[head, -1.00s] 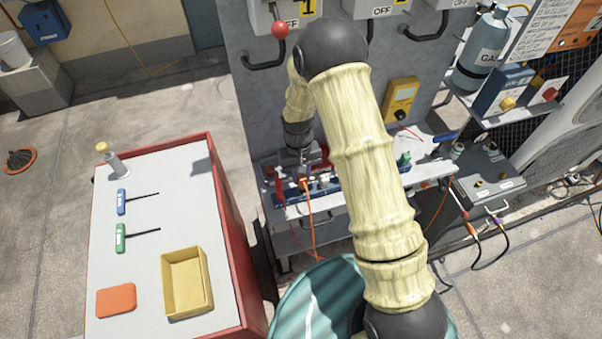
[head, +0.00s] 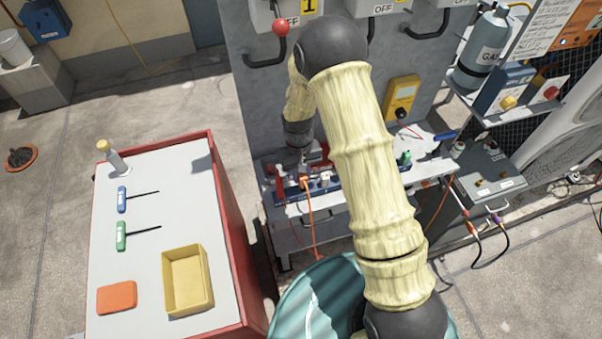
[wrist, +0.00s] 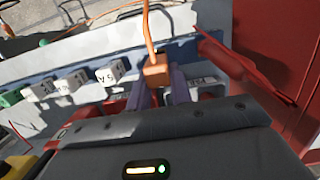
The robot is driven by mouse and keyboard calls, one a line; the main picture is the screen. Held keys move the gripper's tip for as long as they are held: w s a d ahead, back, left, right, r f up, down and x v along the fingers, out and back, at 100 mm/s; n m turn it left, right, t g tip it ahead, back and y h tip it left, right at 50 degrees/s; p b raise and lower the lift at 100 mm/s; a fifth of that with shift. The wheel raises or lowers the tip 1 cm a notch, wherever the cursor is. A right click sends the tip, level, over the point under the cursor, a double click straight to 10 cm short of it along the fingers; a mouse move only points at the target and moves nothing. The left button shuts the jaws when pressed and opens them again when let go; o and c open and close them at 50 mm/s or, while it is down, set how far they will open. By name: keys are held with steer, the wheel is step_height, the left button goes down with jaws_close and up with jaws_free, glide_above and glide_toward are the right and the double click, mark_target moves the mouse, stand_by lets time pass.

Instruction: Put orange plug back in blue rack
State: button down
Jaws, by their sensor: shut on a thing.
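The orange plug (head: 304,182) is at the left part of the blue rack (head: 320,193) on the workbench, with an orange cord hanging from it. In the wrist view the orange plug (wrist: 157,74) sits between the two fingers of my gripper (wrist: 158,88), which is shut on it. My gripper (head: 303,166) also shows in the head view, pointing down at the rack's left end. The blue rack (wrist: 128,52) runs left from the plug, with several pale labelled plugs in a row. Whether the orange plug is seated in a slot is hidden by the fingers.
Red parts (wrist: 235,62) lie close right of my gripper. A green plug (wrist: 10,98) is at the row's far end. A red-sided cart (head: 150,240) with a yellow tray stands left. My arm hides the bench's middle. A grey cabinet rises behind.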

mark_target(302, 179)
steer(key=shift+f+b, duration=0.95)
steer(key=shift+f, duration=0.65)
stand_by(1.7)
steer(key=shift+w, duration=0.1)
steer(key=c, duration=1.2)
jaws_free()
steer(key=shift+r, duration=0.1)
steer(key=r, duration=0.2)
steer(key=r+b, duration=0.1)
steer(key=r, duration=0.2)
steer(key=w+r, duration=0.1)
steer(key=r, duration=0.1)
steer(key=shift+a+r, duration=0.15)
